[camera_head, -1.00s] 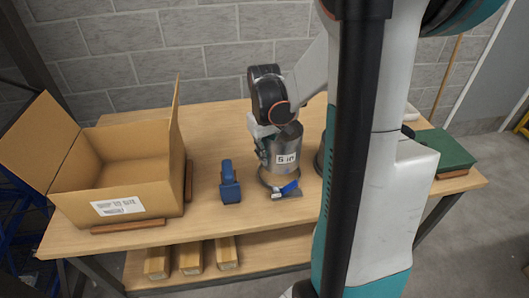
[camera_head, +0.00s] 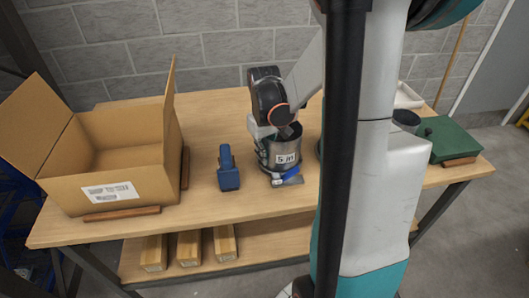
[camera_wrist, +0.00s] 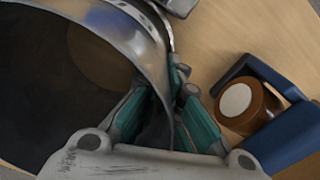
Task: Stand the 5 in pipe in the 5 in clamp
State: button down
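The 5 in pipe (camera_head: 285,151), a grey metal cylinder labelled "5 in", stands upright near the table's middle. Its lower end is at the 5 in clamp (camera_head: 291,181), a metal ring with a blue handle, which appears to be around it. Whether the pipe touches the table inside the clamp is hidden. My gripper (camera_head: 266,133) is at the pipe's upper left rim. In the wrist view, the gripper's teal fingers (camera_wrist: 168,88) are shut on the pipe wall (camera_wrist: 128,35), one finger on each side. The pipe's open mouth fills the left of that view.
A blue tape dispenser (camera_head: 228,171) stands just left of the pipe; it also shows in the wrist view (camera_wrist: 290,140). An open cardboard box (camera_head: 60,185) is at the left. A green case (camera_head: 447,140) lies at the right. My arm hides the table right of the pipe.

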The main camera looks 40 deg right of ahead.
jog(key=shift+f, duration=0.3)
jog(key=c, duration=1.7)
grip_release()
jog(key=shift+r, duration=0.1)
notch_tip(320, 180, up, 12)
jog(key=shift+f, duration=0.1)
